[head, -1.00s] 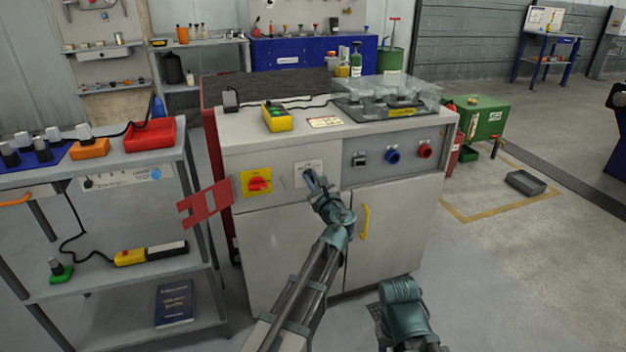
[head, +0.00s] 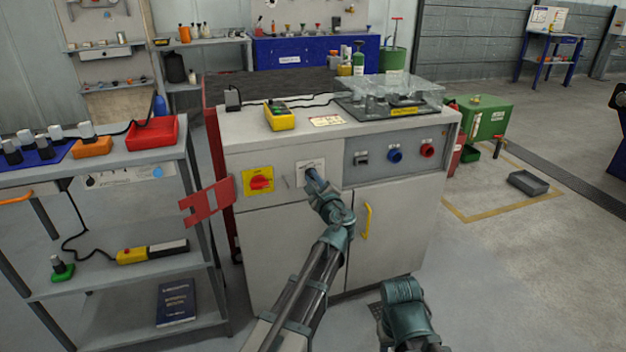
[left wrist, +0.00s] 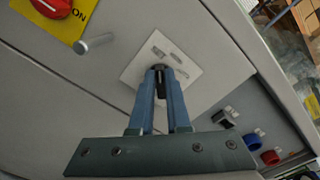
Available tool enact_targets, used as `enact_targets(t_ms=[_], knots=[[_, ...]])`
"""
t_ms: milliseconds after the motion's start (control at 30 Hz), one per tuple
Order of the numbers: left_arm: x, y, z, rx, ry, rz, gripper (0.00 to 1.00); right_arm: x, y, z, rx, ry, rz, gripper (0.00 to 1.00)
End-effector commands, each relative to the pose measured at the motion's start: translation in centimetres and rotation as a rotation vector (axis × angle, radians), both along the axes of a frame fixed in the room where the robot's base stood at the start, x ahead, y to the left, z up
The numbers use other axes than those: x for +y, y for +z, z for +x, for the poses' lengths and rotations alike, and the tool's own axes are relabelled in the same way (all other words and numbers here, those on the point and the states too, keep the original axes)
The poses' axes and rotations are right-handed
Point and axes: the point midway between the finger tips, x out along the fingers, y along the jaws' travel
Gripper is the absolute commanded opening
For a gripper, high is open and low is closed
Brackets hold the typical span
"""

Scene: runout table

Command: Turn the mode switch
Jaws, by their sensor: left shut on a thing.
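The mode switch is a small black knob (left wrist: 159,71) on a white plate (left wrist: 150,50) on the cabinet front, seen in the left wrist view. The plate (head: 309,165) also shows in the head view, partly covered by my gripper. My left gripper (head: 313,178) reaches the plate from the front. In the left wrist view its two blue fingers (left wrist: 161,80) are closed around the knob, one on each side. The knob's pointer direction is hidden by the fingers. My right arm shows at the bottom of the head view, but its gripper is out of sight.
Left of the plate are a small metal lever (head: 286,181) and a red rotary switch (head: 261,182) on yellow. A grey panel (head: 375,158) with black, blue and red controls lies right. A red bracket (head: 208,201) sticks out left, beside a shelf (head: 100,285).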

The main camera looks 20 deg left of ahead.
Motion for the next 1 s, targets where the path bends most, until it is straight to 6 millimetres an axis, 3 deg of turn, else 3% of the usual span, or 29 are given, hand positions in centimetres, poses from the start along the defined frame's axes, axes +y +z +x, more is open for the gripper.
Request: enact_targets(t_ms=[267,300,433,767,1000], knots=[[0.0,0.0,-0.1,0.000,0.001,-0.001,0.00,0.0,0.0,0.0,0.000,0.000,0.000,0.50],[0.0,0.0,-0.1,0.001,0.001,0.000,0.20,0.0,0.0,0.0,0.000,0.000,0.000,0.50],[0.0,0.0,-0.1,0.001,0.001,0.000,0.43,0.0,0.0,0.0,0.000,0.000,0.000,0.50],[-0.1,0.0,-0.2,0.001,0.000,0.001,0.45,0.0,0.0,0.0,0.000,0.000,0.000,0.50],[-2.1,0.0,-3.4,0.001,-0.003,0.001,0.45,0.0,0.0,0.0,0.000,0.000,0.000,0.50]])
